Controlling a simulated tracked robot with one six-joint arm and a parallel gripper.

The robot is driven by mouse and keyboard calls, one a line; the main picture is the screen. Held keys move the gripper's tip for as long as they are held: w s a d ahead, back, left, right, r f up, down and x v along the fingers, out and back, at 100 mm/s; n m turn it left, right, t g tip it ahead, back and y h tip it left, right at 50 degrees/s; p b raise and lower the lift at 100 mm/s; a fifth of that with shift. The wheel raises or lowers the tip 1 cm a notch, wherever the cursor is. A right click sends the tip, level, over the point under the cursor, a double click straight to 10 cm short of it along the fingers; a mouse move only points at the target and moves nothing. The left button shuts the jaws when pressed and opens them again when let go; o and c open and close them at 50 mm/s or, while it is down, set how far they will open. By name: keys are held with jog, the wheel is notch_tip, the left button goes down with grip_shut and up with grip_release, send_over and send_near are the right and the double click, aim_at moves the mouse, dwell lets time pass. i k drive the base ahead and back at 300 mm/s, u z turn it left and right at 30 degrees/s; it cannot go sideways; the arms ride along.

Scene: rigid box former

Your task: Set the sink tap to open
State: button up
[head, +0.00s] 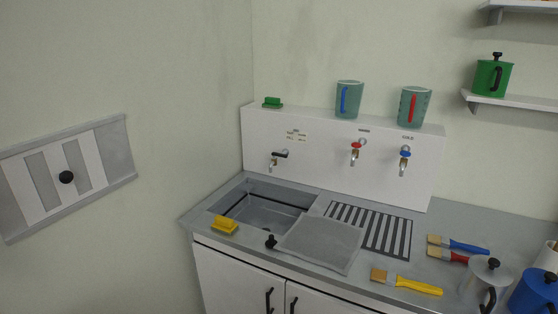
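The tap with a black lever (280,155) sticks out of the white back panel, above the sink basin (265,208). Its lever points to the right, roughly level. I see no water stream under it. To its right are a tap with a red handle (357,146) and a tap with a blue handle (404,155); small labels sit above the taps, the blue one's seeming to read COLD. A grey sliding cover with a black knob (325,240) lies to the right of the basin opening. My gripper is not in view.
A yellow brush (225,225) lies on the sink's front rim. A slatted drain (375,226), several paintbrushes (407,281) and lidded pots (486,279) are to the right. Jugs (349,98) and a green brush (272,102) stand on the panel top. A striped wall panel (105,150) is left.

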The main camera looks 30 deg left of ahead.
aim_at(274, 155)
jog(key=k, duration=1.3)
jog(key=u, duration=0.45)
jog(key=i, duration=0.6)
jog(key=u, duration=0.75)
jog(key=i, duration=1.8)
jog(key=z, duration=0.45)
